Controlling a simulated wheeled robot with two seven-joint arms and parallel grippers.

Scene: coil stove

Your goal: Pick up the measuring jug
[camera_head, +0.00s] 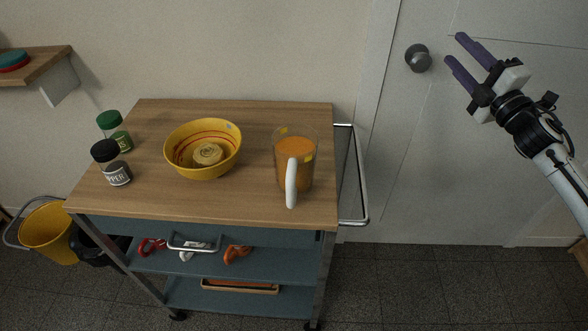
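The measuring jug (294,160) stands upright near the right end of the wooden cart top. It is clear, holds something orange, and its white handle faces me. My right gripper (453,48) is raised at the upper right, in front of the door and well apart from the jug. Its two purple fingers are spread with a gap and nothing between them. My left gripper is not in the picture.
On the cart top (240,200), a yellow bowl (187,168) with a pale item inside stands left of the jug. A pepper jar (112,163) and a green-lidded jar (115,132) stand at the left. A metal rail (358,190) runs along the cart's right side.

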